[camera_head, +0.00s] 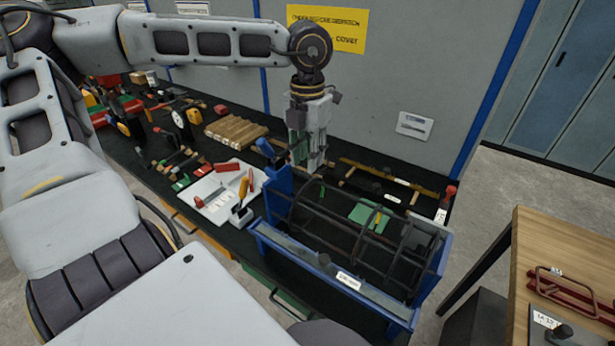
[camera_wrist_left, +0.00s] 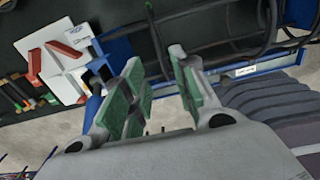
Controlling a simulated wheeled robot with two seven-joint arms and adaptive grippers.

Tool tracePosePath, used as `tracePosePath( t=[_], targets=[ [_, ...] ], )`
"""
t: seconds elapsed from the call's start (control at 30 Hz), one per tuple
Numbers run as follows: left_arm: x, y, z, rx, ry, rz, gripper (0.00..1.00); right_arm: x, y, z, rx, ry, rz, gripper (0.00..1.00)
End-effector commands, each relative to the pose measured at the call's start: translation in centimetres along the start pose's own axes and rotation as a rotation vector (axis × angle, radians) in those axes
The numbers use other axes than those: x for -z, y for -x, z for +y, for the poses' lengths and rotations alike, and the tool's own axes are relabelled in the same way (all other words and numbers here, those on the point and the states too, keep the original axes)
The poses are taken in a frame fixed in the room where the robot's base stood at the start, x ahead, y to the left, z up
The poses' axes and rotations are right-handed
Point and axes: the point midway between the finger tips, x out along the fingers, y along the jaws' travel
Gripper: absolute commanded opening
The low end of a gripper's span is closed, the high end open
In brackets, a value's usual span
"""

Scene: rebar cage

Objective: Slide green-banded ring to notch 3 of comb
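The rebar cage (camera_head: 345,225) of dark bars and rings lies in a blue-ended stand (camera_head: 432,262). A small green mark (camera_head: 322,190) shows on a ring near the cage's left end, just below my left gripper (camera_head: 308,165). That gripper points down over this end. In the left wrist view its green-padded fingers (camera_wrist_left: 158,92) are apart, with nothing clearly held between them. Dark curved rings (camera_wrist_left: 205,35) show beyond the fingertips. Whether the gripper touches the ring cannot be told. I cannot make out the comb or its notches clearly. My right gripper is out of view.
A green plate (camera_head: 362,213) sits at the middle of the cage. A white tray (camera_head: 212,209) with tools stands left of the stand, and wooden pieces (camera_head: 236,132) lie behind it. A grey panel (camera_head: 385,85) closes the back. A wooden table (camera_head: 545,235) stands at the right.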

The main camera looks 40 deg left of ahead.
Motion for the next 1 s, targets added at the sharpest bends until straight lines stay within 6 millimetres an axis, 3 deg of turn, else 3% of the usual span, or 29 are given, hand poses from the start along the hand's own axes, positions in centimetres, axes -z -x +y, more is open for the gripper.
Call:
tracePosePath(
  t=[0.3, 0.5, 0.93, 1.0],
  targets=[
    [0.1, -4.2, 0.0, 0.001, -0.001, 0.003, 0.28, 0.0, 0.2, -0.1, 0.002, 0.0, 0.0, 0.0],
    [0.1, -5.9, 0.0, 0.001, 0.0, 0.002, 0.28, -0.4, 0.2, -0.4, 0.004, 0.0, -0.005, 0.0],
    [0.1, -6.5, 0.0, 0.001, 0.001, 0.0, 0.28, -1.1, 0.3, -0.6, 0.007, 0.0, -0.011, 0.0],
    [0.1, -6.5, 0.0, 0.0, 0.001, 0.0, 0.2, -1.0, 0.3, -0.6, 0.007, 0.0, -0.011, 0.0]
  ],
)
